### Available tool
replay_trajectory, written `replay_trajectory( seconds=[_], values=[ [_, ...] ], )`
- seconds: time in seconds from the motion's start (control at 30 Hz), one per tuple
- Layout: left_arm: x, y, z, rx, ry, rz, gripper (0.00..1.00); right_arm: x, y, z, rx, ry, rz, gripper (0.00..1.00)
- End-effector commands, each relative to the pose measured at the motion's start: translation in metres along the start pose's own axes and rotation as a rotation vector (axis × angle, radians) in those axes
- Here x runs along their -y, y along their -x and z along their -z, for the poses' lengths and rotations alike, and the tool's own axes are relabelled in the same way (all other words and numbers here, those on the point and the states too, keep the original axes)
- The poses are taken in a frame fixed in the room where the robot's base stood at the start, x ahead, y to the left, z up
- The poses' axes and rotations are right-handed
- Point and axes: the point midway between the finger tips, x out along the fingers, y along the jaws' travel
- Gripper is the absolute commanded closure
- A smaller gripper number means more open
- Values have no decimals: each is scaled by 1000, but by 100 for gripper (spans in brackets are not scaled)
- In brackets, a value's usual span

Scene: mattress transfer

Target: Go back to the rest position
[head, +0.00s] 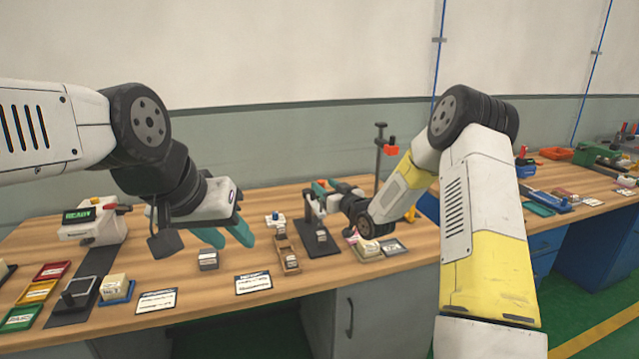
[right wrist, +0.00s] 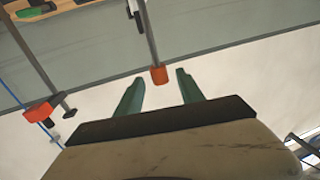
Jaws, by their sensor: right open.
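My left gripper (head: 234,240) hangs over the left middle of the wooden table (head: 215,291), its two teal fingers apart with nothing seen between them. My right gripper (head: 322,186) is further right, above the back of the table near a black stand (head: 318,238). In the right wrist view its two teal fingers (right wrist: 159,76) are spread and empty. An orange-tipped dark bar (right wrist: 159,75) shows behind the gap between them.
A white device with a green display (head: 78,215) stands at the left. Red, yellow and green trays (head: 37,291) lie at the front left. A dark post with an orange clamp (head: 379,160) rises behind my right forearm. Small blocks and cards lie along the table.

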Motion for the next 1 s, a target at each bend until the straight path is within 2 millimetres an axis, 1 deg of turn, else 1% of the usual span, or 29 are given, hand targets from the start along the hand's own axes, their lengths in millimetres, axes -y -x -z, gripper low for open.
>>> replay_trajectory(
  seconds=[0.03,0.1,0.2,0.57,0.67,0.77,0.87,0.97,1.0],
  values=[
    [0,0,0,0,0,0,64,0,8,0,2,0,0,55],
    [0,0,0,0,0,0,64,0,15,0,0,0,0,55],
    [0,0,0,0,0,0,64,0,20,0,1,0,1,55],
    [0,0,0,0,0,0,64,0,22,2,5,4,-1,55],
    [0,0,0,0,0,0,64,-3,25,14,41,20,-14,55],
    [0,0,0,0,0,0,64,-8,37,35,118,47,-43,55],
    [0,0,0,0,0,0,64,-13,60,59,225,69,-89,55],
    [0,0,0,0,0,0,64,-17,91,82,330,73,-143,55],
    [0,0,0,0,0,0,64,-17,106,90,372,69,-164,55]
  ],
)
